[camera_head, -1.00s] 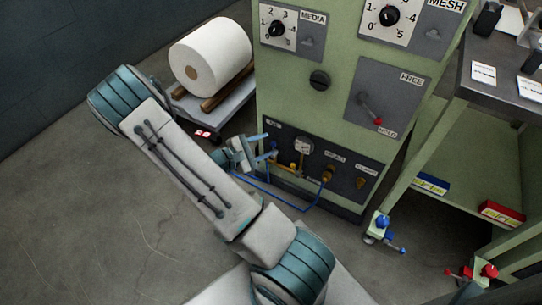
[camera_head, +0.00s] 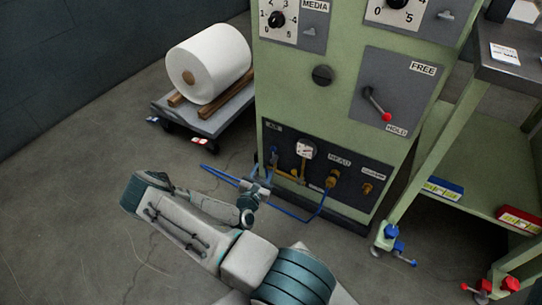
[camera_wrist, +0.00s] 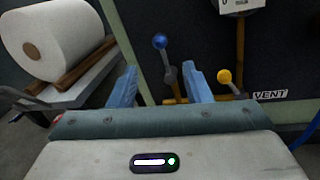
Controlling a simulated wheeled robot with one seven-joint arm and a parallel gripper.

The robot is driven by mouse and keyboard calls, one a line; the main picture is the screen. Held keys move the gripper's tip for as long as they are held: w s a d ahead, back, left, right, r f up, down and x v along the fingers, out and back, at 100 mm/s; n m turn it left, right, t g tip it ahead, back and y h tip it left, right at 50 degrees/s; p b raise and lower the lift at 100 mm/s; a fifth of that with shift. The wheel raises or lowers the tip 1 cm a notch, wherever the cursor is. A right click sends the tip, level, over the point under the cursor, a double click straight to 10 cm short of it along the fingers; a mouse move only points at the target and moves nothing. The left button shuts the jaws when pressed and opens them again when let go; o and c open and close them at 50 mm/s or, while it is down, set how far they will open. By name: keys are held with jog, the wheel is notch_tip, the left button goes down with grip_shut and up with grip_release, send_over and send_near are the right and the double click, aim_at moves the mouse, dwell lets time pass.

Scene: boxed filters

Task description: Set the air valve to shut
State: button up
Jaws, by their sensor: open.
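The air valve's lever, with a blue ball knob (camera_wrist: 160,41), is on the dark lower panel (camera_head: 349,196) of the green machine. In the wrist view the lever stands nearly upright, leaning slightly left. In the head view it is small, under the AIR label (camera_head: 273,126). My gripper (camera_wrist: 162,85) is open, its two blue fingers on either side of the lever in the picture. I cannot tell whether they touch it. In the head view my gripper (camera_head: 264,176) is in front of the panel's lower left. A yellow-knobbed lever (camera_wrist: 224,76), near the VENT label, is right of my right finger.
A pressure gauge (camera_head: 306,149) and brass fittings (camera_head: 333,179) are on the panel. A blue hose (camera_head: 302,217) loops in front of it. A cart (camera_head: 212,122) with a white roll (camera_head: 209,62) stands at left. A shelf unit (camera_head: 477,196) is at right.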

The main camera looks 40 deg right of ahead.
jog(key=b+x, duration=0.3)
jog(key=x, duration=0.7)
jog(key=shift+d, duration=0.25)
jog(key=shift+w, duration=0.15)
